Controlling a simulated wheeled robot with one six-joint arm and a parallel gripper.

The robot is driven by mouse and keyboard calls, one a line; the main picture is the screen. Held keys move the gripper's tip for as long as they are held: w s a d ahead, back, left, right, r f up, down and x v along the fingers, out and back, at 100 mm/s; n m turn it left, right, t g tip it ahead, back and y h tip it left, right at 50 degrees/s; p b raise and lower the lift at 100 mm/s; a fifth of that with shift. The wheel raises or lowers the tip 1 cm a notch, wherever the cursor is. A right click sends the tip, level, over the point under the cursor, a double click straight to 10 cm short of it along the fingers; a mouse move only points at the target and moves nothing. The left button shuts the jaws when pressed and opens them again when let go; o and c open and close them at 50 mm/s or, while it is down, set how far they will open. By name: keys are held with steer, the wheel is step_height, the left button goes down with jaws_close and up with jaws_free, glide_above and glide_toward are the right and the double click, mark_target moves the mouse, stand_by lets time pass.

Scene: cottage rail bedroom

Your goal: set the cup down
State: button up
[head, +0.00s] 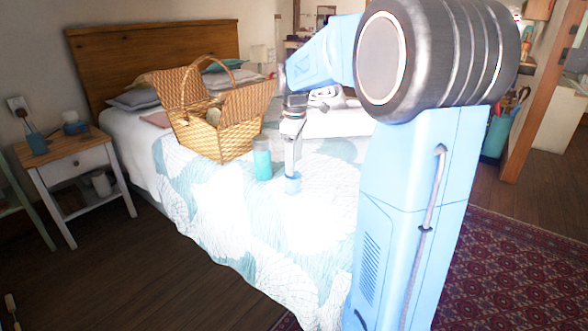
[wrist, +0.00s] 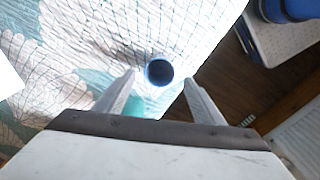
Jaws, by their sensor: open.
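A small blue cup (head: 293,184) stands upright on the patterned bedspread, near the bed's side edge. In the wrist view the cup (wrist: 158,71) shows its round dark opening, just ahead of and between my fingertips, with a gap to each finger. My gripper (wrist: 158,82) is open with nothing held. In the head view my gripper (head: 292,168) points down right above the cup, and its fingers are hard to make out there. The bed (head: 225,215) bears the cup.
A teal tumbler (head: 262,160) stands just left of the cup. A wicker basket (head: 228,130) with an open lid sits behind it on the bed. A nightstand (head: 70,160) with small blue items is at the left. The bedspread right of the cup looks clear.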

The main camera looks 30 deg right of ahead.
step_height(320, 180, up, 8)
steer(key=s+a+f+m+t, duration=0.1)
steer(key=s+a+m, duration=0.1)
steer(key=s+a, duration=0.45)
steer(key=s+a+f+m+t, duration=0.15)
steer(key=s+a, duration=0.25)
steer(key=s, duration=0.5)
steer(key=s+a+f+m, duration=0.2)
steer(key=s+f, duration=0.3)
steer(key=s, duration=0.2)
steer(key=s+a+f+m+t, duration=0.1)
steer(key=s+a+f+m, duration=0.2)
steer(key=s+f, duration=0.2)
steer(key=shift+s+a, duration=0.15)
steer(key=shift+s, duration=0.95)
steer(key=shift+t, duration=0.25)
